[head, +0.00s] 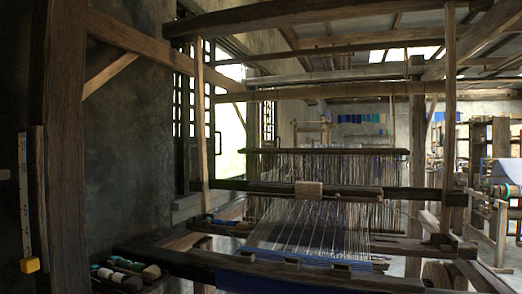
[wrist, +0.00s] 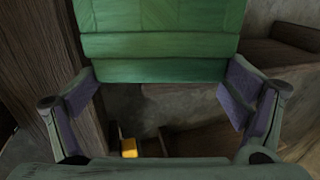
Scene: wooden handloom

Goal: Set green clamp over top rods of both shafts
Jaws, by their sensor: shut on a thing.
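The green clamp (wrist: 160,45) fills the top middle of the wrist view. My gripper (wrist: 160,92) is shut on it, with one finger at each side; the clamp's far end runs out of the frame. Neither clamp nor gripper shows in the head view. There, a dark top rod (head: 325,151) lies level across the loom, with pale heddle threads hanging below it. I cannot separate the top rods of the two shafts clearly. A dark crossbar (head: 370,191) with a pale wooden block (head: 308,190) crosses nearer to me.
A thick wooden post (head: 62,150) stands at the left, with a marked strip (head: 24,195) and a yellow block (head: 29,265). Upper loom beams (head: 320,93) cross above the rod. Blue cloth (head: 300,257) lies in front. A tray of spools (head: 125,272) sits lower left.

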